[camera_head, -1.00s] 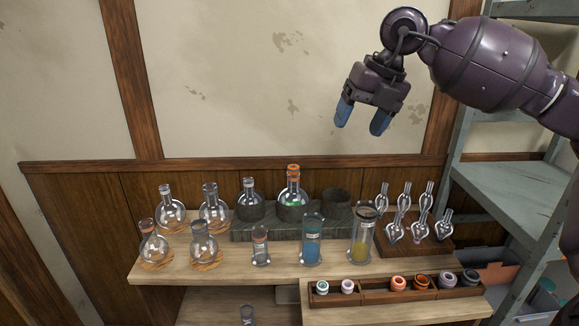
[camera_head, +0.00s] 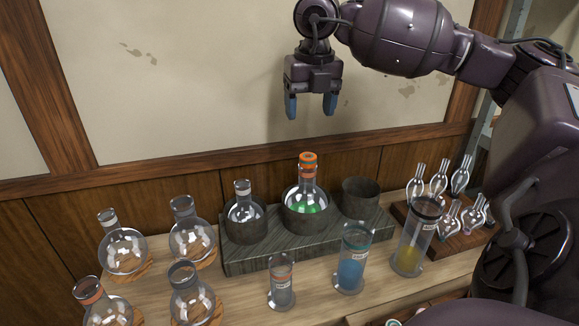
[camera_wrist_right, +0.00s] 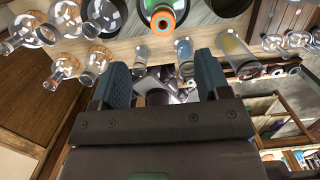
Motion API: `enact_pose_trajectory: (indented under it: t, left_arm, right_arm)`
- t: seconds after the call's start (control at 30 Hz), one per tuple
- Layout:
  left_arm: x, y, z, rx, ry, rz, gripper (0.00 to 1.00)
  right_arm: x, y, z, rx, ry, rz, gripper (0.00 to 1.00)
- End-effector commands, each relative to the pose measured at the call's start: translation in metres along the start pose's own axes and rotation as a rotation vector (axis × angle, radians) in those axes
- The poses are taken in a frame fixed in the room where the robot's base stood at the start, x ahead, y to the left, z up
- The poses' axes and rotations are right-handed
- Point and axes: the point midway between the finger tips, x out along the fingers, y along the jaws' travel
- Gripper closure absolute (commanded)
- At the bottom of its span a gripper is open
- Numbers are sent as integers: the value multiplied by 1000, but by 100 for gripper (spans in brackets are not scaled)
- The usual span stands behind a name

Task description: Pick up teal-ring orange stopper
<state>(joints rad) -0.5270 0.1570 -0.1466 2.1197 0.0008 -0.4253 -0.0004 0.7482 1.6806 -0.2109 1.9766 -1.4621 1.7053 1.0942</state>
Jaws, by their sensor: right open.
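An orange stopper (camera_head: 308,160) sits in the neck of a round flask with green liquid (camera_head: 306,208). In the right wrist view an orange ring with a pale centre (camera_wrist_right: 162,18) shows from above, with green around it. I cannot make out a teal ring on the stopper in the head view. My right gripper (camera_head: 311,112) is open and empty, pointing down above the flask and apart from the stopper. Its two blue fingers also show in the right wrist view (camera_wrist_right: 160,80). My left gripper is not in view.
The flask stands in the middle cup of a dark rack (camera_head: 240,260); an empty cup (camera_head: 360,197) is to its right. Glass flasks stand at left, cylinders with blue (camera_head: 353,262) and yellow liquid (camera_head: 411,250) in front. Glass bulbs (camera_head: 440,185) stand at right. The stopper tray is mostly out of view.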

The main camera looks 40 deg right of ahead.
Motion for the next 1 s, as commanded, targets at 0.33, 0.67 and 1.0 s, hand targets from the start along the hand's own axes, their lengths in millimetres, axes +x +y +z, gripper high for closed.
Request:
enact_pose_trajectory:
  t: [0.33,0.67,1.0]
  left_arm:
    - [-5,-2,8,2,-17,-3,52]
    - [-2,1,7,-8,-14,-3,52]
    - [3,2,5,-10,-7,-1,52]
  right_arm:
    - [45,0,-1,-1,6,-3,30]
    - [64,0,-2,-1,4,-1,30]
    - [106,-3,-9,0,8,-2,30]
